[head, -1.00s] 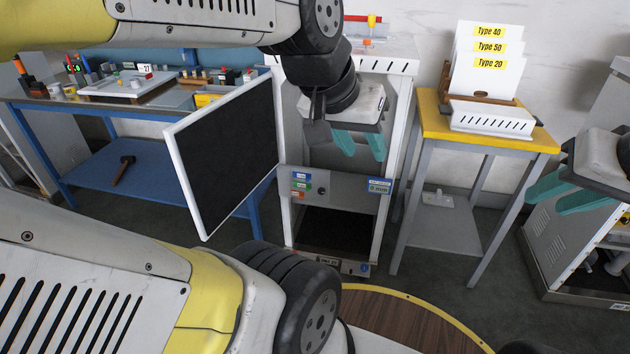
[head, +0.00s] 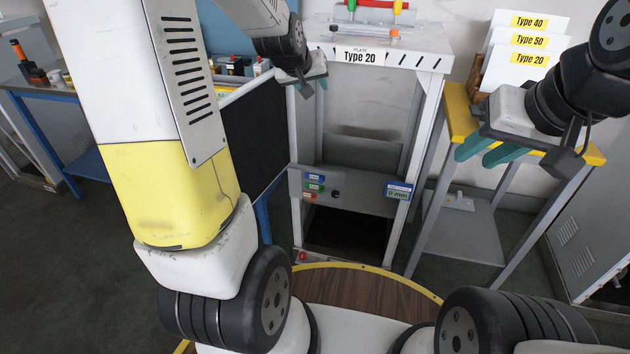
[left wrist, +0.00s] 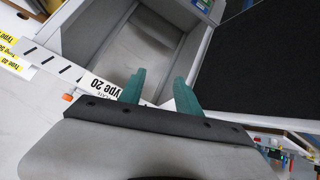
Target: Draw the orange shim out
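The dispenser's front panel (head: 350,193) carries small blue, green and orange tags; the orange tag (head: 309,196) is lowest. I cannot tell whether this tag is the orange shim's end. A small orange piece (head: 365,33) also lies on the dispenser's top, by the "Type 20" plate (head: 359,56); it shows in the left wrist view (left wrist: 67,97). My left gripper (head: 316,84) is at the dispenser's upper left, above the panel; its teal fingers (left wrist: 159,92) are apart and empty. My right gripper (head: 486,147) is open and empty in front of the yellow-topped side table.
A black-faced door (head: 254,135) stands swung open at the dispenser's left. The yellow-topped table (head: 457,112) at the right holds "Type" cards (head: 525,60). A blue bench (head: 60,130) is at the far left. The opening above the panel looks empty.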

